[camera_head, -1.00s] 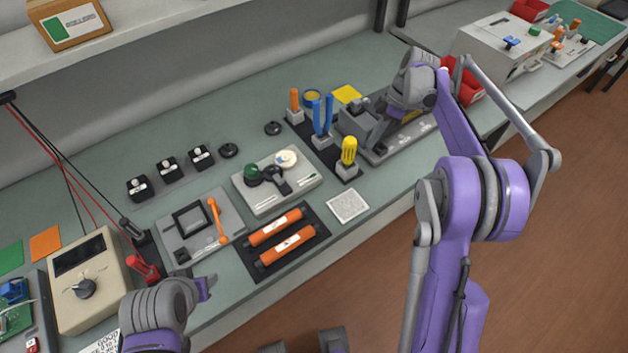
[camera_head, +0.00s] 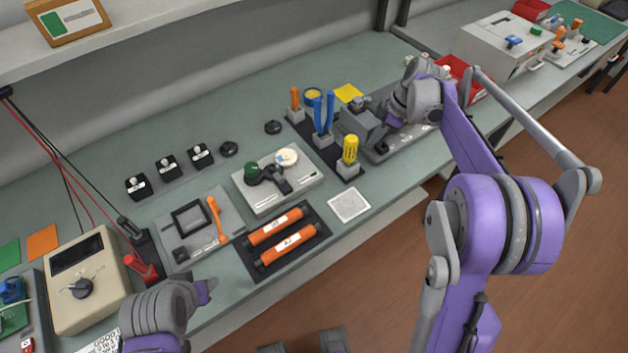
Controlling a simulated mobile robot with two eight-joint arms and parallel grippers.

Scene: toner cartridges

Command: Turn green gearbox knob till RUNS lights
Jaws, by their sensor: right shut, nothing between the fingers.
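The green knob (camera_head: 251,171) stands at the left of a light grey gearbox plate (camera_head: 272,205) in the middle of the bench. A dark grey part sits beside it, and a cream dial (camera_head: 287,157) is at the plate's back right. I cannot make out a RUNS light. My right gripper (camera_head: 382,130) is shut and empty, over the grey fixture right of the yellow-handled tool, well away from the knob. My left gripper (camera_head: 207,289) is at the front left, apart from the knob; its fingers are mostly hidden by its wrist.
Two orange cartridges (camera_head: 283,238) lie on a dark mat in front of the gearbox. A tool rack with blue pliers (camera_head: 324,112) and a yellow-handled tool (camera_head: 350,149) stands between the gearbox and my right gripper. A beige meter (camera_head: 84,280) stands at the left.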

